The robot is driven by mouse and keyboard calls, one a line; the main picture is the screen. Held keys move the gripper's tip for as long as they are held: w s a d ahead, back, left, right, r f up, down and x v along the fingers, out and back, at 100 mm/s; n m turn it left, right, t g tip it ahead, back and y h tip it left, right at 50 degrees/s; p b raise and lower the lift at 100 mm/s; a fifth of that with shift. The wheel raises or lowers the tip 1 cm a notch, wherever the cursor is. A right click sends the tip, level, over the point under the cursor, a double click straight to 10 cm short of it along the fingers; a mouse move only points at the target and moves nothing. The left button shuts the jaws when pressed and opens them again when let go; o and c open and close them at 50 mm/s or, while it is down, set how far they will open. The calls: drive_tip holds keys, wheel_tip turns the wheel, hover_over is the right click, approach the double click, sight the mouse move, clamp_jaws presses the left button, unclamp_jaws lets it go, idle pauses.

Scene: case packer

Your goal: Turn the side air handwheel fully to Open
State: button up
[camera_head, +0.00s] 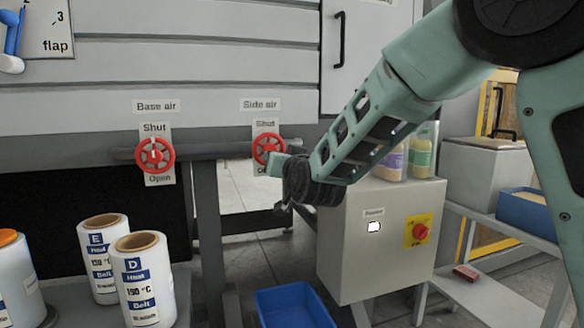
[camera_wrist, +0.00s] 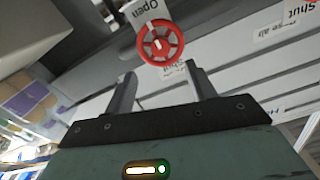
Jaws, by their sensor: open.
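The side air handwheel (camera_head: 268,148) is a red spoked wheel on a grey pipe, under the "Side air" label (camera_head: 260,104). A "Shut" plate shows above it; the lettering below it is partly covered in the head view. In the wrist view the handwheel (camera_wrist: 161,43) appears ahead of the fingers, with the "Open" plate (camera_wrist: 146,12) beside it and a pale mark on the wheel. My gripper (camera_wrist: 161,88) is open and empty, its two fingers apart and pointing toward the wheel. In the head view my gripper (camera_head: 288,165) is just right of the wheel; contact cannot be told.
The base air handwheel (camera_head: 155,155) is on the same pipe to the left. A grey control box (camera_head: 375,245) with a red knob (camera_head: 420,231) stands below my arm. White rolls (camera_head: 143,280) stand front left. A blue bin (camera_head: 290,306) is on the floor.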

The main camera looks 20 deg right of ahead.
drive_tip(key=s, duration=0.7)
drive_tip(key=shift+s, duration=0.25)
drive_tip(key=s+a+f+n+g+y, duration=0.55)
drive_tip(key=s+a+f+g, duration=0.45)
drive_tip(key=s+f, duration=0.35)
drive_tip(key=s+d+f+n+g+h, duration=0.2)
drive_tip(key=s+f+n+g, duration=0.15)
drive_tip(key=s, duration=0.75)
drive_tip(key=s+d+f+n+g+h, duration=0.25)
drive_tip(key=s+g, duration=0.25)
drive_tip(key=s, duration=0.7)
wheel_tip(320, 180, up, 20)
drive_tip(key=m+p, duration=0.1)
drive_tip(key=p, duration=1.9)
drive_tip(key=shift+w+a+p, duration=0.3)
drive_tip(key=shift+w+a, duration=0.05)
drive_tip(key=shift+a, duration=0.05)
drive_tip(key=shift+f+t, duration=0.1)
drive_tip(key=shift+t, duration=0.15)
